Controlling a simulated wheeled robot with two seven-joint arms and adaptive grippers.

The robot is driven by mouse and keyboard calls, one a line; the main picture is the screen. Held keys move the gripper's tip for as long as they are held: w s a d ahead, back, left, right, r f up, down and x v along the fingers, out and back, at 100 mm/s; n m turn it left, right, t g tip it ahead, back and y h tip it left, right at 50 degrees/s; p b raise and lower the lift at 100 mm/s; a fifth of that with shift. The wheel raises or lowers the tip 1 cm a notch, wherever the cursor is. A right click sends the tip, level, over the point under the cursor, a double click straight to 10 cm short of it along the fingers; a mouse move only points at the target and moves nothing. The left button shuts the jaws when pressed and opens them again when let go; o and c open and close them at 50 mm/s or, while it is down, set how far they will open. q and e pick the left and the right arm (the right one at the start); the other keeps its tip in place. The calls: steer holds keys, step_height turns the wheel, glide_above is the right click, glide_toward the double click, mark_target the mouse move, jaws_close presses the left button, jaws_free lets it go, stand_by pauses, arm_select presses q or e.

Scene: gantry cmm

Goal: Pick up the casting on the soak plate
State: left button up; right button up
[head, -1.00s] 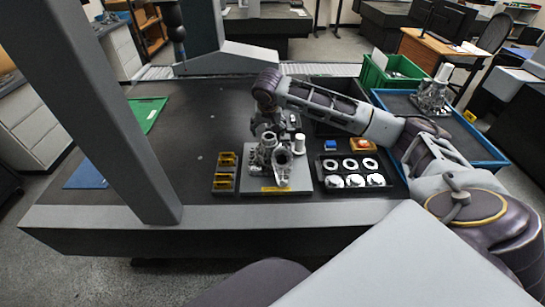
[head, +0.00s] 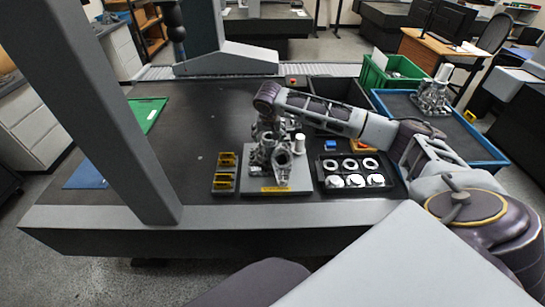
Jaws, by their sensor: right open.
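The grey metal casting (head: 282,162) stands on the soak plate (head: 250,183), a grey plate with a yellow label at its front edge. My right gripper (head: 267,143) points down at the back left of the casting. It is open, and its fingers overlap the casting's upper part in the head view. I cannot tell whether they touch it. My left gripper is not in view.
A black tray (head: 343,172) with white rings and shiny discs lies right of the plate, and a yellow-and-grey block (head: 225,172) lies left. A blue-rimmed tray (head: 487,163) holds another casting (head: 433,98). A grey column (head: 110,110) rises at the left. The table's middle left is clear.

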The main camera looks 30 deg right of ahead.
steer(key=x, duration=0.4)
steer(key=shift+w+d+r, duration=0.15)
steer(key=shift+w+d, duration=0.05)
steer(key=shift+d, duration=0.05)
steer(key=c, duration=1.3)
steer(key=shift+w+r, duration=0.15)
steer(key=shift+w, duration=0.05)
steer(key=shift+c, duration=1.1)
steer(key=shift+r, duration=0.3)
steer(key=shift+w+r, duration=0.1)
steer(key=shift+r, duration=0.5)
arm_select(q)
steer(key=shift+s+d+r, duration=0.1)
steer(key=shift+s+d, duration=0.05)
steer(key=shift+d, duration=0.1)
arm_select(e)
step_height(320, 180, up, 8)
